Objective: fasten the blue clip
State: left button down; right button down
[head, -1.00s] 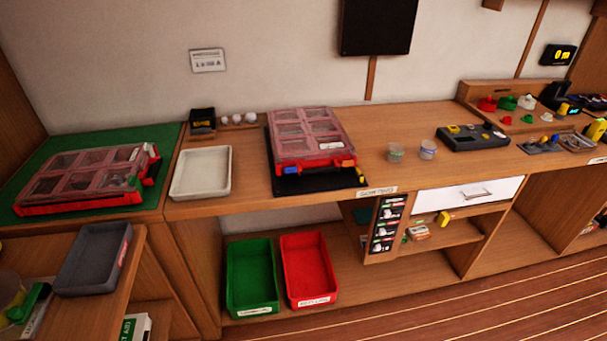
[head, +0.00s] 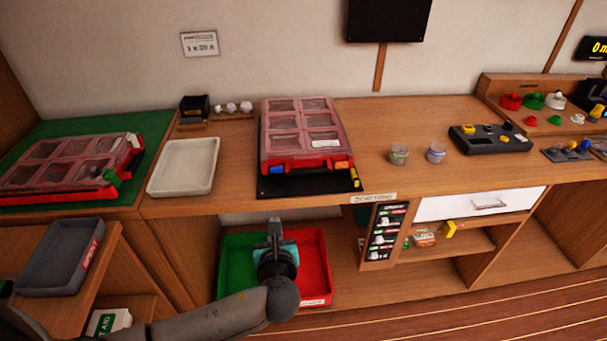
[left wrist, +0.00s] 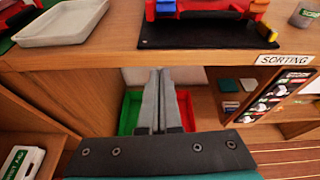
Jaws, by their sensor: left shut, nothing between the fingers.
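The blue clip (head: 277,169) is a small block on the front edge of the red case (head: 310,163) with a clear compartment lid, in the middle of the counter. I cannot tell from here whether the clip is fastened. My left gripper (head: 275,224) is shut and empty. It is in front of the counter, below the case and apart from it, over the green and red bins in the head view. In the left wrist view its two fingers (left wrist: 158,75) lie together, and the case front (left wrist: 205,8) shows at the top edge. My right gripper is not in view.
The case lies on a black mat (head: 305,186). A white tray (head: 184,168) stands to its left and two small jars (head: 398,153) to its right. A similar red case (head: 65,170) is on the green mat. The counter edge lies between gripper and case.

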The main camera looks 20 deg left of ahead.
aim_at(278, 194)
pick_arm(q)
jog(key=shift+w+d+r+m+t, duration=0.15)
jog(key=shift+w+d+r+m, duration=0.1)
jog(key=shift+r, duration=0.35)
jog(key=shift+w+d+r+m+t, duration=0.15)
jog(key=shift+w+r, duration=0.1)
jog(key=shift+r, duration=0.35)
jog(key=b+x, duration=0.3)
jog(key=x, duration=0.7)
jog(key=shift+w+a, duration=0.2)
jog(key=shift+a, duration=0.05)
jog(key=r, duration=0.1)
jog(key=w+r+p, duration=0.1)
jog(key=shift+a+r, duration=0.25)
jog(key=shift+r, duration=0.15)
jog(key=shift+w+a+r, duration=0.15)
jog(key=shift+r, duration=0.3)
